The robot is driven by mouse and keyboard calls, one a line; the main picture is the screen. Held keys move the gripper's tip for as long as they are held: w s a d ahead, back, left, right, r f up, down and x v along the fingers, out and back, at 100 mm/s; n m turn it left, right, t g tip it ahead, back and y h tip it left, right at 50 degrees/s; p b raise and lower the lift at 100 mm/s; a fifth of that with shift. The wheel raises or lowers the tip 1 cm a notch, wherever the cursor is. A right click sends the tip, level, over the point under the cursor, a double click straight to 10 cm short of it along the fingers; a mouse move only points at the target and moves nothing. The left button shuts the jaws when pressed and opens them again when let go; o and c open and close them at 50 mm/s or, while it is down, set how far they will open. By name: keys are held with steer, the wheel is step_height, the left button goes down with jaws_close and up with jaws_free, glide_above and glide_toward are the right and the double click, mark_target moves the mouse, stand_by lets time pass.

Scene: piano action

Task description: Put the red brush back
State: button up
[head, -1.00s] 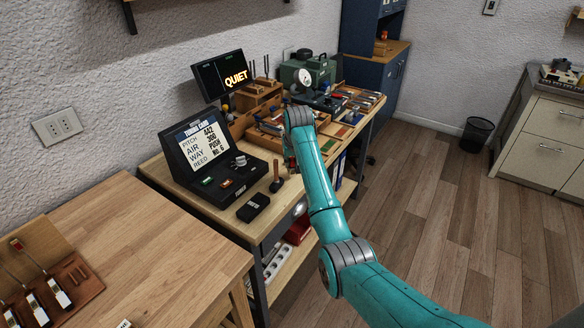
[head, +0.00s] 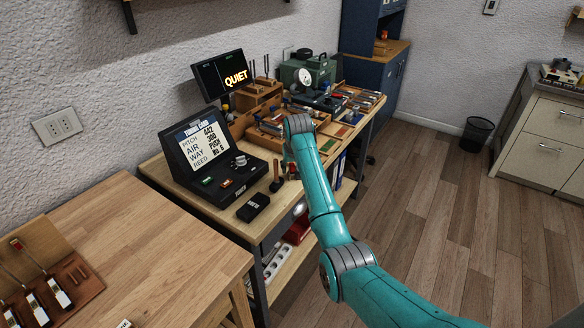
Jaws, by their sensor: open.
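My gripper (head: 291,172) is small and dark, low over the front edge of the workbench (head: 250,222), just right of a wooden-handled tool (head: 277,176). It is partly hidden by my teal arm, and nothing shows clearly held in it. I cannot pick out the red brush with certainty. A small spot of red shows beside the gripper, too small to identify.
A black case with a sign (head: 203,145) and a small black box (head: 253,207) stand on the bench. Wooden trays (head: 270,128) and a green machine (head: 308,72) crowd its far part.

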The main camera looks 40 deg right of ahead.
steer(key=v, duration=1.2)
steer(key=shift+s+r, duration=0.1)
